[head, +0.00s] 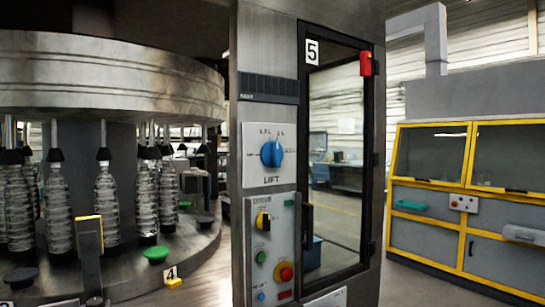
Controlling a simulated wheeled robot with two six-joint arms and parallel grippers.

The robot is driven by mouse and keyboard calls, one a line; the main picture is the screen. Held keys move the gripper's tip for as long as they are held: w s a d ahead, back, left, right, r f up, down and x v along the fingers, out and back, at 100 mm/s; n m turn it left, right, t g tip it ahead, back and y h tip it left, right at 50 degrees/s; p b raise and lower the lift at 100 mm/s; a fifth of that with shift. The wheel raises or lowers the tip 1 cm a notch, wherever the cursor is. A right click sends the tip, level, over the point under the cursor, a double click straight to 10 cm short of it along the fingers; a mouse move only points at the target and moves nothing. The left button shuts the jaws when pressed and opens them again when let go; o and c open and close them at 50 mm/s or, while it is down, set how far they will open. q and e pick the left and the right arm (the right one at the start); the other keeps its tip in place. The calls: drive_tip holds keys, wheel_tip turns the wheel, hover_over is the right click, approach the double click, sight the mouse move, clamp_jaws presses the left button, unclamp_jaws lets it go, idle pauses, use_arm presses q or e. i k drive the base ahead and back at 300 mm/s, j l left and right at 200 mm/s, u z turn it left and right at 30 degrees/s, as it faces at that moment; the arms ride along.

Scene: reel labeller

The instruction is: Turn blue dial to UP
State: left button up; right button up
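The blue dial (271,153) is a round knob on a pale panel (254,180) marked LIFT, on the front of the grey metal cabinet column. Small markings surround the dial, too small to read surely. Its raised grip looks close to upright, but I cannot tell exactly which mark it points to. Nothing touches or covers the dial. Neither of my grippers shows in the head view.
Below is a second panel with a yellow-black switch (263,221), green button (261,257) and red knob (286,273). A glass door (335,160) is right of the panels. A bottle carousel (110,80) stands left. Yellow-framed cabinets (470,200) stand right.

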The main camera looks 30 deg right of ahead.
sight(271, 153)
drive_tip(key=z, duration=0.75)
drive_tip(key=j, duration=0.05)
